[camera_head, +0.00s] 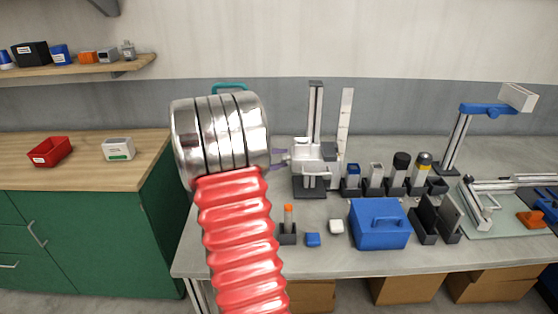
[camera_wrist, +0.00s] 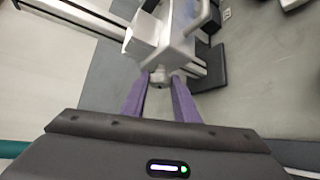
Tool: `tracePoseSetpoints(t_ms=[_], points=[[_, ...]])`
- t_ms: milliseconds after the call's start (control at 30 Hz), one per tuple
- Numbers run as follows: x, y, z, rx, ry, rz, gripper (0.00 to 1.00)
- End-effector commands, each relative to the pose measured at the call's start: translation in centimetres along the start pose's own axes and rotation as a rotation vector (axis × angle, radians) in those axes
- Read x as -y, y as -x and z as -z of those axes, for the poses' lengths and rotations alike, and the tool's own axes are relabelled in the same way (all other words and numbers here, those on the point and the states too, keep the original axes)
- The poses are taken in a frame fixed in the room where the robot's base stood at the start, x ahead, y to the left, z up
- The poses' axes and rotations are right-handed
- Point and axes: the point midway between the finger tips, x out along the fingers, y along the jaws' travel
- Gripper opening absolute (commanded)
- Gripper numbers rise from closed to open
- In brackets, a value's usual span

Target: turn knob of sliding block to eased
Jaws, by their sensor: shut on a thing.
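The sliding block (camera_head: 316,152) is a pale grey block on an upright metal column with a dark base, standing on the grey bench. In the wrist view the block (camera_wrist: 178,50) fills the top middle. Its small grey knob (camera_wrist: 160,79) faces me. My gripper (camera_head: 283,158) comes from the left and its purple fingers meet the near side of the block. In the wrist view my gripper (camera_wrist: 160,83) has a fingertip on each side of the knob and is shut on it. The knob is hidden in the head view, and I cannot read any setting mark.
Several dark holders with bottles and tools (camera_head: 375,180) stand right of the column. A blue case (camera_head: 380,224), a blue block (camera_head: 313,240) and a white block (camera_head: 336,226) lie in front. A lamp-like stand (camera_head: 458,140) is farther right. My red and silver arm covers the bench's left end.

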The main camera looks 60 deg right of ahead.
Motion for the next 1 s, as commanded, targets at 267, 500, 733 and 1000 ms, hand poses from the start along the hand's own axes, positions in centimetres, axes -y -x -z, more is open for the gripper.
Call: tracePoseSetpoints(t_ms=[267, 500, 733, 1000], points=[[0.5, -0.1, 0.0, 0.001, 0.004, 0.009, 0.05], [0.4, -0.1, 0.0, 0.001, 0.003, 0.006, 0.42], [0.2, 0.0, 0.0, 0.001, 0.001, 0.003, 0.46], [0.1, 1.1, 0.1, -0.001, 0.0, 0.001, 0.46]])
